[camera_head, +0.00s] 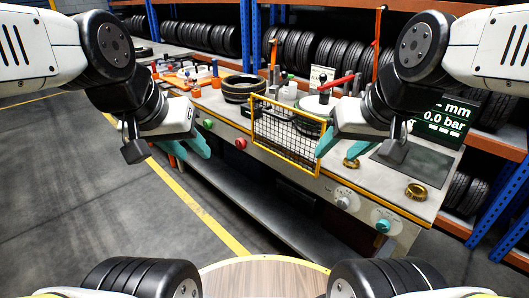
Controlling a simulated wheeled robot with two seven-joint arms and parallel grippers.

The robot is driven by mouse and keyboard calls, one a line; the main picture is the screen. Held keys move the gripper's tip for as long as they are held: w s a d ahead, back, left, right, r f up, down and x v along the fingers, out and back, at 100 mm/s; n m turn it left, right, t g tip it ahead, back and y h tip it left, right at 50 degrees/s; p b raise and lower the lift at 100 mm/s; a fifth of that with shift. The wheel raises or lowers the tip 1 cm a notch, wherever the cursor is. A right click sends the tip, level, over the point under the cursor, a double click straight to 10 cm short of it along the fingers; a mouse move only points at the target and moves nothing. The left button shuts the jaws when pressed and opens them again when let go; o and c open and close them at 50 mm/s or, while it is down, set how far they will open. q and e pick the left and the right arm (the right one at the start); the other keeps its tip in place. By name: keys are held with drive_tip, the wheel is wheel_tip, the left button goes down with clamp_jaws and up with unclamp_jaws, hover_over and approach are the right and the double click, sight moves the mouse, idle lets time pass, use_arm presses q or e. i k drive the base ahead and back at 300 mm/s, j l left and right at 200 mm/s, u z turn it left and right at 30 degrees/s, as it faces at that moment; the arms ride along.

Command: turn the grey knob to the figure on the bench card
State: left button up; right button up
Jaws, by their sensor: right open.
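The grey knob (343,202) is on the front panel of the bench, right of the middle, with a pale dial around it. Its setting is too small to read. A small white card (320,76) stands at the back of the bench; its writing cannot be read. My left gripper (191,152) has teal fingers spread apart and empty, in front of the bench's left part. My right gripper (324,146) is open, above and slightly left of the grey knob and apart from it.
A teal knob (383,226) sits right of the grey one. A yellow-framed mesh guard (287,133) stands at the bench front. A red button (240,143) and a green button (208,124) are further left. Brass rings (416,191) and a dark display (444,118) are at right.

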sight(343, 203)
drive_tip(key=i+l+z, duration=0.25)
drive_tip(key=i, duration=0.3)
drive_tip(key=i+j+z, duration=0.1)
drive_tip(key=i+z, duration=0.15)
drive_tip(key=i, duration=0.25)
drive_tip(key=k+j, duration=1)
drive_tip(key=k+j+u, duration=0.05)
drive_tip(key=j, duration=0.05)
